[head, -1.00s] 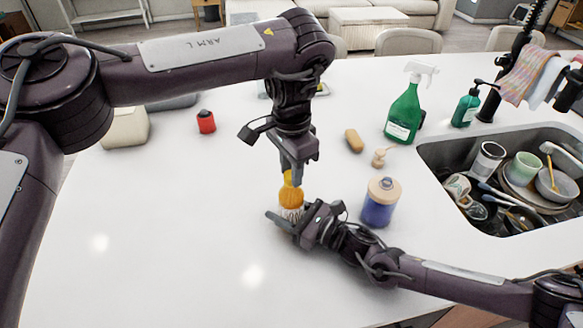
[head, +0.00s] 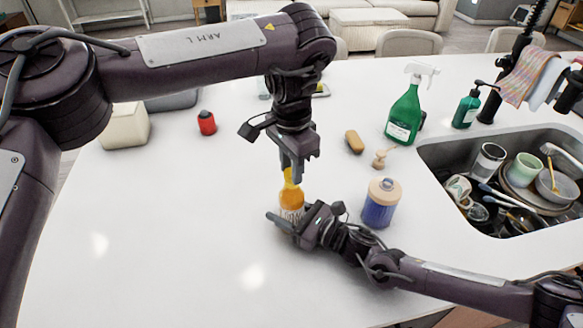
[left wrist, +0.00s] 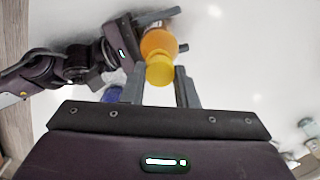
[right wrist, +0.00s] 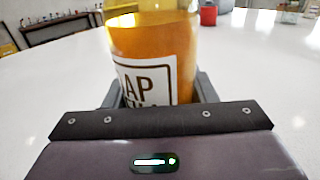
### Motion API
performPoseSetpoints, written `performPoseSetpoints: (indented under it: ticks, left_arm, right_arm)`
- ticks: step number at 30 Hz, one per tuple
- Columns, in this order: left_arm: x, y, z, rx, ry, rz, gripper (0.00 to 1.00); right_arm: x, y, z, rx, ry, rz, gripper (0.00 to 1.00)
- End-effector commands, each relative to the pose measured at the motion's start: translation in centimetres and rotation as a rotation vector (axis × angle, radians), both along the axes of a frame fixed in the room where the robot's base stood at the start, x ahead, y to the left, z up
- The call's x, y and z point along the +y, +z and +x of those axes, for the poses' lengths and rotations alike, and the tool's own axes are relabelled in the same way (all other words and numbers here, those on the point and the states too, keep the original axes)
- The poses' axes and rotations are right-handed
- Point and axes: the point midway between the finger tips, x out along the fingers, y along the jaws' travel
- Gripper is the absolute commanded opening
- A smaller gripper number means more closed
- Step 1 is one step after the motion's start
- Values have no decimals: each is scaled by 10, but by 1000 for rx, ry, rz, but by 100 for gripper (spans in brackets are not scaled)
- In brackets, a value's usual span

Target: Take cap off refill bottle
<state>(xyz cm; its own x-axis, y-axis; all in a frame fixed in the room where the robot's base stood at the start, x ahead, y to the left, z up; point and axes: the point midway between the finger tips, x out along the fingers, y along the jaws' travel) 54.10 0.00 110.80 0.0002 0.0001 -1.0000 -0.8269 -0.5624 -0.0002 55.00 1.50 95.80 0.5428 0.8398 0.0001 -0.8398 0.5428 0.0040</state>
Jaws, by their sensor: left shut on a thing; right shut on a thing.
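The refill bottle (head: 291,200) is upright on the white counter, with orange contents and a white label. Its label shows large in the right wrist view (right wrist: 150,80). The yellow cap (left wrist: 159,70) sits at the bottle's top; whether it is loosened, I cannot tell. My left gripper (head: 291,172) points down from above, its fingers shut on the cap from both sides. My right gripper (head: 282,222) comes in low from the right and is shut on the bottle's body. The fingers hide part of the cap and the lower bottle.
The sink (head: 440,150) holds dishes.

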Motion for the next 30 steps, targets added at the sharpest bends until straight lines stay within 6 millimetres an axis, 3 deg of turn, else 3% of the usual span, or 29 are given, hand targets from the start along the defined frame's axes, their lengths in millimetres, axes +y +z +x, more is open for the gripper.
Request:
performPoseSetpoints:
  ticks: [21,30]
  left_arm:
    - [0,15,0,0,0,0,0]
    - [0,48,0,-2,0,2,0]
  right_arm:
    - [0,-1,0,1,-1,-1,0]
    - [0,-1,0,1,-1,-1,0]
